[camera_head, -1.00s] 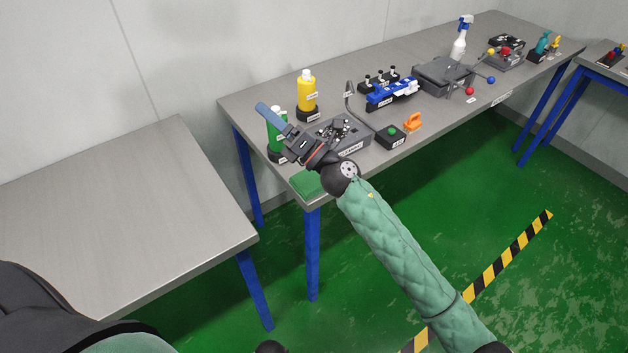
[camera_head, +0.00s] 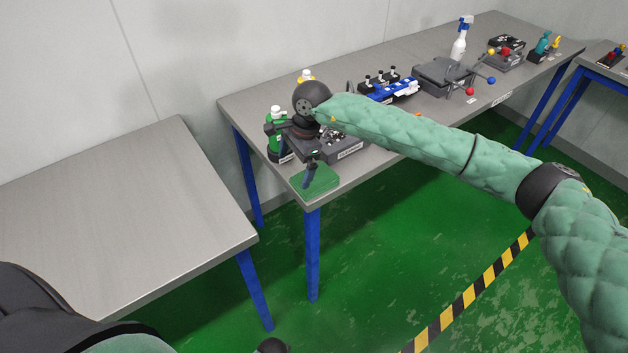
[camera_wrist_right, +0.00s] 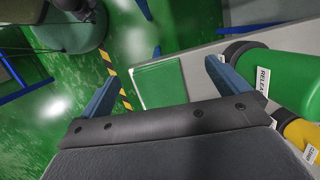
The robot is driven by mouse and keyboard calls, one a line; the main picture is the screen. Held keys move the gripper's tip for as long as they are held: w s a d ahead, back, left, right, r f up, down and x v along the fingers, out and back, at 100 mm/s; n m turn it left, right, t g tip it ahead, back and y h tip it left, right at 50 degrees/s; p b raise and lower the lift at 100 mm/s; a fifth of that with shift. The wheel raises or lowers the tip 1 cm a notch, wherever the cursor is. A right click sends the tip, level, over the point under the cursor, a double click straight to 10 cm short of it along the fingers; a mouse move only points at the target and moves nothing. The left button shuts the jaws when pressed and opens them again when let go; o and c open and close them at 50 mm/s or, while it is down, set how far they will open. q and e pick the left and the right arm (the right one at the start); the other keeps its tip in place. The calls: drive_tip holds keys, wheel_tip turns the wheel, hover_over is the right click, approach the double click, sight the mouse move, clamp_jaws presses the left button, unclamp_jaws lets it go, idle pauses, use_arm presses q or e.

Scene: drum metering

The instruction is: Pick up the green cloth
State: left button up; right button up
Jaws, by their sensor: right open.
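The green cloth (camera_head: 322,181) lies flat and folded on the near left corner of the long grey table. It also shows in the right wrist view (camera_wrist_right: 160,82), between my two fingers and beyond their tips. My right gripper (camera_head: 308,178) is open and empty, with its fingers pointing down at the cloth. In the head view a blue finger overlaps the cloth's left part; I cannot tell whether it touches. In the wrist view the gripper (camera_wrist_right: 160,80) spans wider than the cloth.
A green bottle (camera_head: 275,130) stands close to my right gripper; it shows large in the wrist view (camera_wrist_right: 285,85) beside the right-hand finger. A yellow bottle (camera_head: 306,76) is mostly hidden behind my arm. A bare grey table (camera_head: 120,210) stands at left.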

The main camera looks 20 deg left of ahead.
sight(325, 179)
drive_tip(key=w+d, duration=0.1)
drive_tip(key=w+d+h, duration=0.1)
drive_tip(key=w+d+t+h, duration=0.1)
drive_tip(key=w+d, duration=0.1)
drive_tip(key=shift+r+n, duration=0.3)
drive_tip(key=shift+w+f, duration=0.1)
drive_tip(key=shift+f, duration=0.15)
drive_tip(key=shift+f+p, duration=0.3)
drive_tip(key=shift+p, duration=0.1)
drive_tip(key=shift+f, duration=0.6)
drive_tip(key=shift+f+p, duration=0.25)
drive_tip(key=shift+p, duration=0.2)
wheel_tip(325, 179, down, 4)
drive_tip(key=p, duration=0.3)
drive_tip(key=shift+r, duration=0.1)
use_arm(q)
drive_tip(key=s+a+f, duration=0.3)
drive_tip(key=s+f, duration=0.1)
drive_tip(key=f, duration=0.7)
drive_tip(key=shift+a+t, duration=0.15)
drive_tip(key=shift+t, duration=0.15)
use_arm(e)
drive_tip(key=shift+f, duration=0.55)
use_arm(q)
drive_tip(key=shift+s, duration=0.15)
use_arm(e)
drive_tip(key=c, duration=0.9)
